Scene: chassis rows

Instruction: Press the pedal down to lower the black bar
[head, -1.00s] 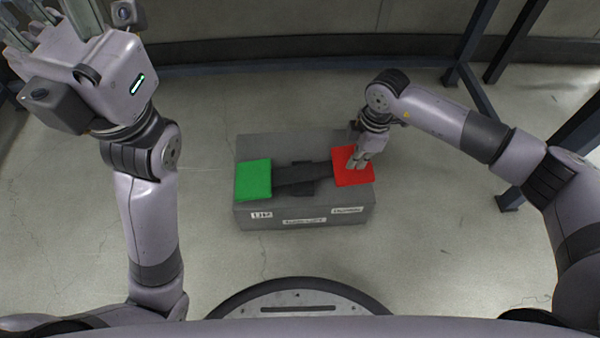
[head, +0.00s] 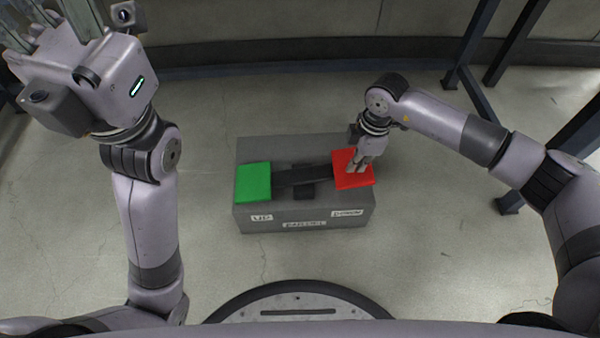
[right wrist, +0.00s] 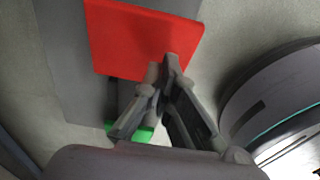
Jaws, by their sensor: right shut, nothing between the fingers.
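A grey box (head: 330,217) on the floor carries a rocker pedal with a green pad (head: 254,182) at its left end and a red pad (head: 350,181) at its right end. A dark bar (head: 290,177) joins the pads. My right gripper (head: 357,171) is shut and empty, its fingertips over the red pad and seeming to touch it. In the right wrist view the shut fingertips (right wrist: 171,64) overlap the edge of the red pad (right wrist: 140,38). My left gripper (head: 20,40) is raised at the upper left, its fingers partly cut off by the frame.
The box front has labels, one reading "UP" (head: 262,217). Dark metal posts (head: 465,45) stand at the right and a low wall (head: 300,55) runs along the back. The floor around the box is clear.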

